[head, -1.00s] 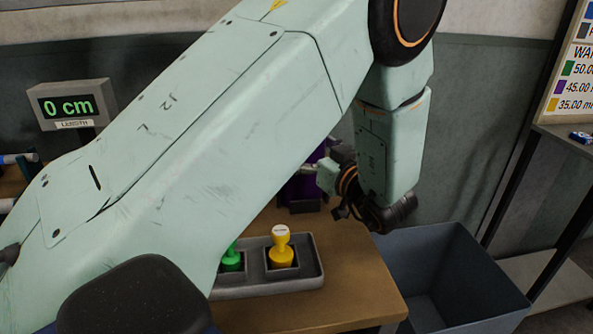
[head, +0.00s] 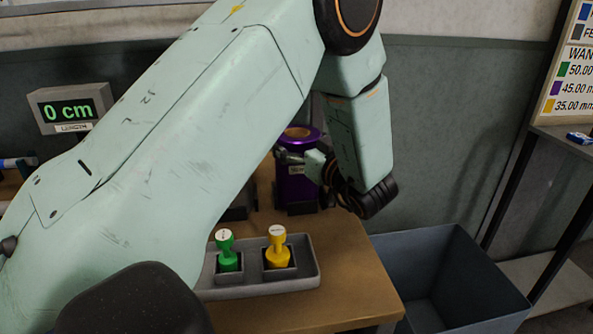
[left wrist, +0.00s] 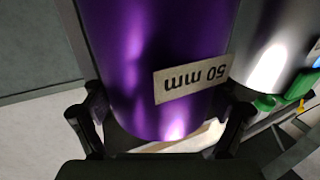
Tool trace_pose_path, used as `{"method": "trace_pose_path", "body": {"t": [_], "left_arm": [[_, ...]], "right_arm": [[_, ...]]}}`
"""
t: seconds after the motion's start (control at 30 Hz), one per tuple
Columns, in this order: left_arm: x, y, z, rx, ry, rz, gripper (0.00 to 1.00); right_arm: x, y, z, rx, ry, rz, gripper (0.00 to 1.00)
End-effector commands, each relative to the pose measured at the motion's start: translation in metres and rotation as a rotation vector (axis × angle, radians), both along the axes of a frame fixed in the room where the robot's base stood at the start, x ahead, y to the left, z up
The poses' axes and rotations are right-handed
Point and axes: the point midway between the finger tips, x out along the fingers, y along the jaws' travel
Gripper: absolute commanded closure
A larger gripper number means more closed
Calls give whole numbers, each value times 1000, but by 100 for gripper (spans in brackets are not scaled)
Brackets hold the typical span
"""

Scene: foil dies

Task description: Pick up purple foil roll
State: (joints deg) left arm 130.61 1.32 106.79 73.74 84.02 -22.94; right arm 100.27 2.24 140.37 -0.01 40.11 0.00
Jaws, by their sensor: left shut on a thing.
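The purple foil roll (head: 297,188) stands upright in a dark holder on the wooden table, partly hidden behind my left arm in the head view. In the left wrist view the purple foil roll (left wrist: 155,60) fills the middle, with a "50 mm" label. My left gripper (head: 318,166) is at the roll's side, and its fingers (left wrist: 160,120) sit on either side of the roll, shut on it. The roll's lower part is hidden by the holder in the head view. My right gripper is not in view.
A grey tray (head: 228,291) with a green stamp (head: 227,250) and a yellow stamp (head: 277,248) sits at the table's front. A grey bin (head: 470,318) stands to the right. A silver roll (left wrist: 268,50) is beside the purple one. A length display (head: 70,108) reads 0 cm.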

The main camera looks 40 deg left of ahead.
Motion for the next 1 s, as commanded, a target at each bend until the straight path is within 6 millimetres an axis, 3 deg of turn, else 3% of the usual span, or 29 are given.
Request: {"method": "trace_pose_path", "body": {"t": [0.53,0.83,1.0], "left_arm": [[-1,1,-1,-1,2,2,76],[0,1,7,2,-3,2,76],[0,1,33,1,-6,2,76]], "right_arm": [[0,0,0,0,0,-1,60],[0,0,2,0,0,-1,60],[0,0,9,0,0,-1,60]]}}
